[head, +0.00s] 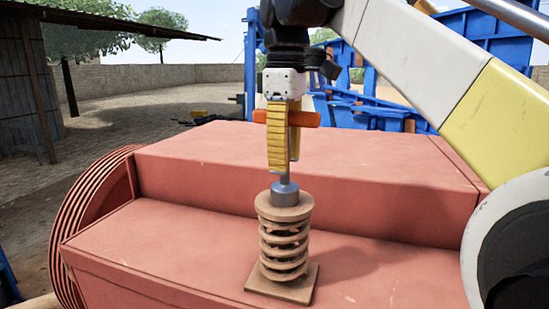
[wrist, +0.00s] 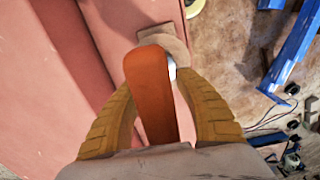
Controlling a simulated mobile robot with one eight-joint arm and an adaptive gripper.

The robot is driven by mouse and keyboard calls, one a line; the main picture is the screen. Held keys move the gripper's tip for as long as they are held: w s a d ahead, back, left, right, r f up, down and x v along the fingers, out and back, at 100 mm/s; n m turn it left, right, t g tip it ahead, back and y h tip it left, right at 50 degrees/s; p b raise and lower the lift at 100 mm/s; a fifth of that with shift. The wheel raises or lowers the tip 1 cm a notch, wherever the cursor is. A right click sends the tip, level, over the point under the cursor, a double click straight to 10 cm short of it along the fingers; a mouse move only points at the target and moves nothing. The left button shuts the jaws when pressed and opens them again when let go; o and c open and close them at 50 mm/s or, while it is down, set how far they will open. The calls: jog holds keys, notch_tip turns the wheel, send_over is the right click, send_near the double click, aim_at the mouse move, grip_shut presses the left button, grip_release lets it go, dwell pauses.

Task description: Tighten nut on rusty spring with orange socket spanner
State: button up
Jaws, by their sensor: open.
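The orange socket spanner has an orange crossbar handle (head: 305,119), also in the wrist view (wrist: 153,85), and a grey socket (head: 284,194). It stands upright with the socket on top of the rusty spring (head: 284,252). The spring is a brown coil between a round top plate and a square base plate. The nut is hidden, apparently under the socket. My gripper (head: 286,164) points down above the spring. Its yellow fingers are apart, one on each side of the handle in the wrist view (wrist: 157,85). Whether they touch the spanner is unclear.
The spring's base rests on the lower step of a red machine body (head: 150,255), with a higher red step (head: 390,185) behind. A ribbed red wheel (head: 90,220) is at left. Blue metal framework (head: 390,112) stands behind. The red surface around the spring is clear.

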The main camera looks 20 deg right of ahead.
jog(key=shift+s+r, duration=0.1)
jog(key=shift+s, duration=0.1)
grip_shut()
jog(key=shift+w, duration=0.1)
jog(key=shift+n, duration=0.4)
jog(key=shift+r+p, duration=1.45)
jog(key=shift+p, duration=0.1)
dwell(0.9)
jog(key=shift+r+p, duration=1.35)
jog(key=shift+p, duration=0.05)
jog(key=shift+f, duration=0.1)
